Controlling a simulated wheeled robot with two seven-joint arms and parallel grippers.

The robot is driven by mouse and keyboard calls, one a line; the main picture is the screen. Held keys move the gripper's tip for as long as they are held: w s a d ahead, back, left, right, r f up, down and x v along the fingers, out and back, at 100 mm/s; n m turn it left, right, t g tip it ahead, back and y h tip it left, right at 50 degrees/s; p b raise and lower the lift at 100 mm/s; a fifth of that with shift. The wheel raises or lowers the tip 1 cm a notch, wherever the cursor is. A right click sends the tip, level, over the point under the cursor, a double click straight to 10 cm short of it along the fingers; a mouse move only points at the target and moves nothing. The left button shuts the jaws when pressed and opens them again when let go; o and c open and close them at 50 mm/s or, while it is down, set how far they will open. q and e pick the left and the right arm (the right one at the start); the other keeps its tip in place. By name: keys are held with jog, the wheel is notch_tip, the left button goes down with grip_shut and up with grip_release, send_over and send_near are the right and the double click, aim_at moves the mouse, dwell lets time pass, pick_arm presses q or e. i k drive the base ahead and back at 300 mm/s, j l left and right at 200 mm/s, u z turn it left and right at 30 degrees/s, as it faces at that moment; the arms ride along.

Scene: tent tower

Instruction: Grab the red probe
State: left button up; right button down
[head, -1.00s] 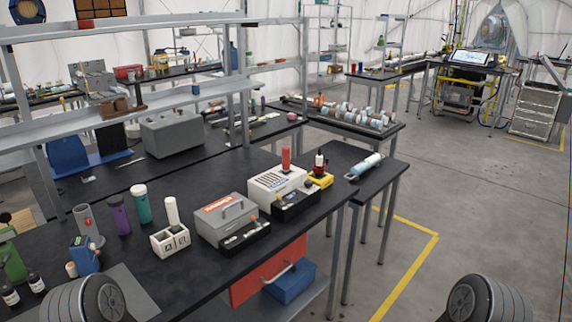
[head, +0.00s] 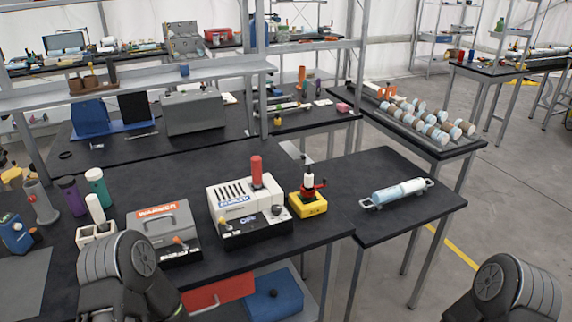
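A red cylinder (head: 257,171), likely the red probe, stands upright at the white box-shaped device (head: 232,192) on the black workbench. Whether it sits in the device or on top of it, I cannot tell. To its right, a small yellow base (head: 308,206) carries an upright white and black piece with red parts. Rounded dark parts of my arms show at the bottom left and bottom right. Neither of my grippers is in view.
A grey toolbox-like case (head: 164,222) stands left of the white device. Purple (head: 72,196) and green (head: 99,188) bottles stand farther left. A light-blue cylinder with handles (head: 398,193) lies on the right table. A shelf rack (head: 200,74) rises behind. Open floor lies right.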

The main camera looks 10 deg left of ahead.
aim_at(256, 162)
jog(key=i+l+u, duration=0.1)
jog(key=l, duration=0.3)
jog(key=i+l+u, duration=0.1)
jog(key=l, duration=0.35)
jog(key=i+l, duration=0.15)
jog(key=l, duration=0.3)
jog(key=i+l+u, duration=0.15)
jog(key=l, duration=0.3)
jog(key=k, duration=0.05)
